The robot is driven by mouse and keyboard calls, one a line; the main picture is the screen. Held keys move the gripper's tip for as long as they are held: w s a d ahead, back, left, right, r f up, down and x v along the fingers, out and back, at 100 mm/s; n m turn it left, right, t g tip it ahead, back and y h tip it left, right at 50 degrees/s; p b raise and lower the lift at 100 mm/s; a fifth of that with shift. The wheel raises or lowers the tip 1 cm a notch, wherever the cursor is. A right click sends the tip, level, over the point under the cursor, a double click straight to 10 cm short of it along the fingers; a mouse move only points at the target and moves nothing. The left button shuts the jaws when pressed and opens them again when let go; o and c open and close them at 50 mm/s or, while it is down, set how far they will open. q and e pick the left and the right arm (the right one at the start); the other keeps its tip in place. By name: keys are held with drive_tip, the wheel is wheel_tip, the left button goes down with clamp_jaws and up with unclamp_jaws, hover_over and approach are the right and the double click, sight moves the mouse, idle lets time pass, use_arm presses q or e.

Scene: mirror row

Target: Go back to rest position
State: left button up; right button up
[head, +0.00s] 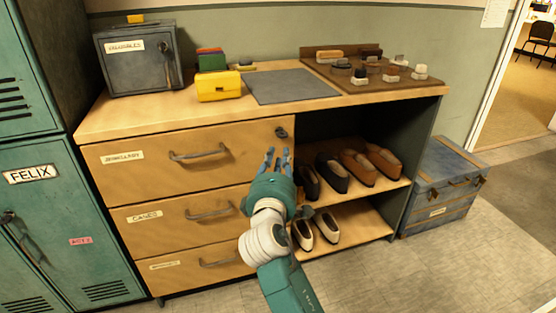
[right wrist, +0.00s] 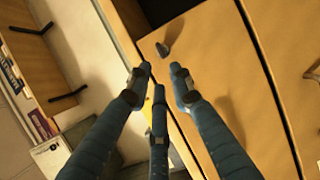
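My right gripper (head: 277,157) is in front of the wooden cabinet (head: 200,136), near the edge between its drawers and its open shelves. In the right wrist view its fingers (right wrist: 161,74) are spread apart with nothing between them. A small dark lock or knob (head: 281,132) sits on the top drawer just above the fingers. It also shows in the right wrist view (right wrist: 168,42), beyond the fingertips and apart from them. My left gripper is not in view.
Shoes stand on an upper shelf (head: 394,191) and a lower shelf right of the gripper. A grey safe (head: 138,65), yellow box (head: 218,88) and brown tray (head: 340,79) are on the cabinet top. A blue chest (head: 440,190) stands right; green lockers (head: 62,220) stand left.

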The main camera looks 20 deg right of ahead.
drive_tip(key=shift+s+a, duration=0.1)
drive_tip(key=shift+s, duration=0.25)
